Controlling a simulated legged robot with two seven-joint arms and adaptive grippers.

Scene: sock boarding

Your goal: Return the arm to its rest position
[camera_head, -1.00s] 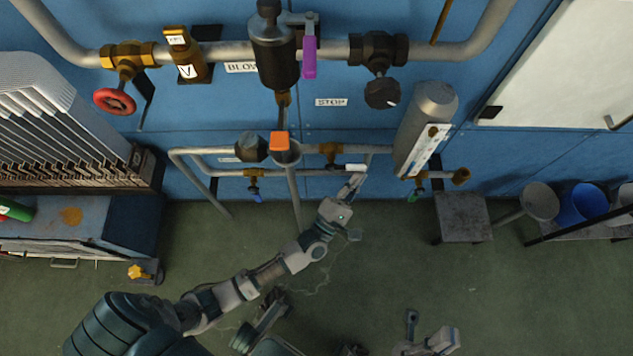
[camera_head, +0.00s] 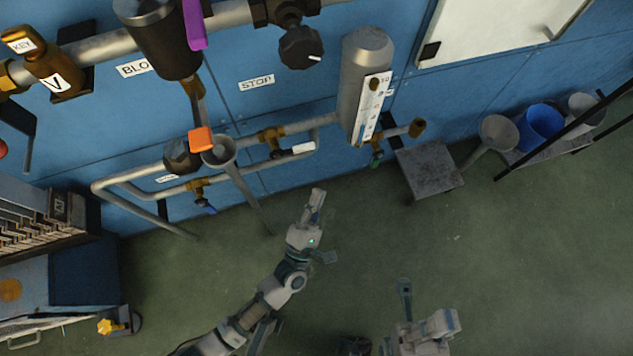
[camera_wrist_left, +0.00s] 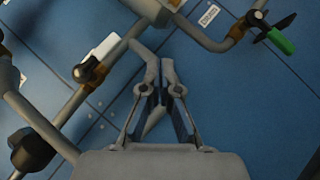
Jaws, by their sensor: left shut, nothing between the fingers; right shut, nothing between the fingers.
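My left gripper (camera_head: 317,202) reaches up from the bottom in the head view, over the green floor just in front of the blue wall. It is shut and empty. In the left wrist view its two fingers (camera_wrist_left: 160,72) are together, with blue panel and pipes behind them. No part of it visibly touches the pipework. My right gripper (camera_head: 445,321) is low in the head view, right of the left arm, shut and apart from everything else. Its fingers are hard to make out.
Pipes with valves run along the wall, including a low pipe with a white tag (camera_head: 303,148) and a grey cylinder with a gauge (camera_head: 365,85). A small metal stool (camera_head: 430,170) and a blue bucket (camera_head: 540,128) stand right. The floor (camera_head: 530,260) at right is clear.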

